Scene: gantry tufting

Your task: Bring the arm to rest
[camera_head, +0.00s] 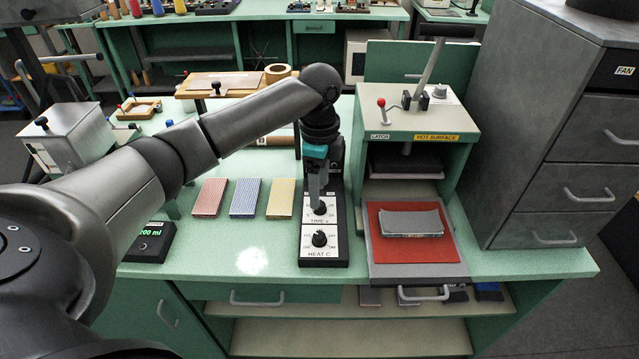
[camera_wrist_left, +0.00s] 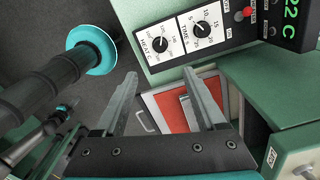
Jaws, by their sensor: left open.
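My left arm comes in from the left across the bench in the head view. My right gripper does not show clearly in either view.
The press (camera_head: 418,125) stands right of the control box, its red tray (camera_head: 384,248) pulled out with a grey block (camera_head: 411,223) on it. A grey drawer cabinet (camera_head: 560,130) stands at the right. Red, blue and yellow pads (camera_head: 247,197) lie left of the gripper.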

